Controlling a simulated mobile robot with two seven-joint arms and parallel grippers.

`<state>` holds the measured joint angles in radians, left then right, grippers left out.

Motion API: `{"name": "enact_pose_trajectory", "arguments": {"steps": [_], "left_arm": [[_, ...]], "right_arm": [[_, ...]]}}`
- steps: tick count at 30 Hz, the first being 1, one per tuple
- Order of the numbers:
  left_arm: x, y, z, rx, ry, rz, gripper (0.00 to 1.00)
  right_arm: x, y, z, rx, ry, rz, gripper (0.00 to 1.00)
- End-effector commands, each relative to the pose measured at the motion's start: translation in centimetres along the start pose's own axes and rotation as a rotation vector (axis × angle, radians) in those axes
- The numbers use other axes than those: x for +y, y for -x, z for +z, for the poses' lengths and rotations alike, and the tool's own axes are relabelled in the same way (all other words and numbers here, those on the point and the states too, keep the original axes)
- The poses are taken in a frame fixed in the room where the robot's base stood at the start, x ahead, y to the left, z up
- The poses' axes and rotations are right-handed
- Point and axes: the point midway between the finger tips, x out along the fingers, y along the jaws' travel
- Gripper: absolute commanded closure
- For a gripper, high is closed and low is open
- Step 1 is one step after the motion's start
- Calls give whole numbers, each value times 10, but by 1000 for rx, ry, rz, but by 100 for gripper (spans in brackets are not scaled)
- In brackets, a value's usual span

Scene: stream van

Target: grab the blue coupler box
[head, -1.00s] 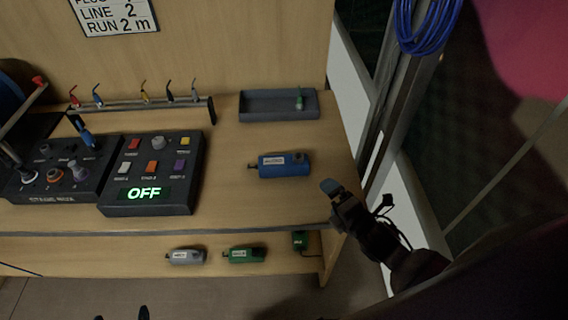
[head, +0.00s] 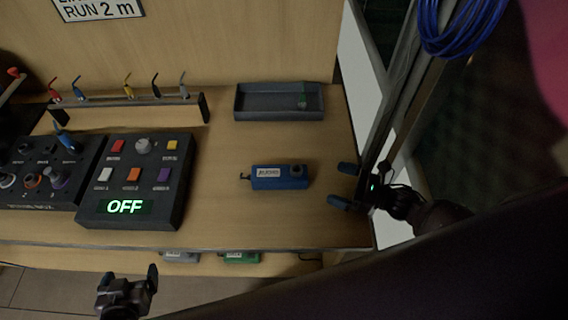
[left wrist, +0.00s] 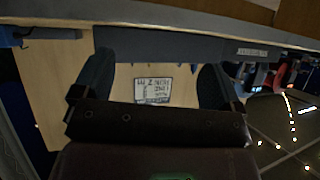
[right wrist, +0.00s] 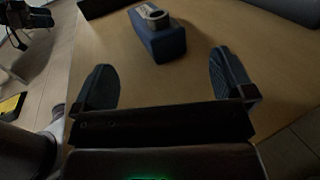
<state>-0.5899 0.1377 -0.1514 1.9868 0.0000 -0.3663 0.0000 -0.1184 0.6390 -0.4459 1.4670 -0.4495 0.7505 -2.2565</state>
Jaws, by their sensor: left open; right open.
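A dark control panel (head: 118,222) with an OFF display stands left of the box. A grey tray (head: 270,114) sits behind it, and a rack (head: 125,108) holds several coloured leads. Grey (head: 181,257) and green (head: 241,258) boxes are on the lower shelf. Bench top around the blue box is clear.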

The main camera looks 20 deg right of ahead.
Motion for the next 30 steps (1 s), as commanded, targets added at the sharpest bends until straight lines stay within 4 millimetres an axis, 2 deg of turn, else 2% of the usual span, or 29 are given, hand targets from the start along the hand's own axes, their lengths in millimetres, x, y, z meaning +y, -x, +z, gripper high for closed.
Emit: {"name": "enact_pose_trajectory", "arguments": {"steps": [5,11,22,30], "left_arm": [[-2,4,6,-13,-1,-3,9],[-4,10,12,-30,-4,-6,9],[-4,8,6,-21,-5,-5,9],[-3,9,4,-21,-2,-4,9]], "right_arm": [[1,-7,0,-2,12,10,0],[1,-36,0,-3,11,10,0],[1,-65,0,-2,11,8,0],[1,-100,-1,-2,10,9,0]]}}
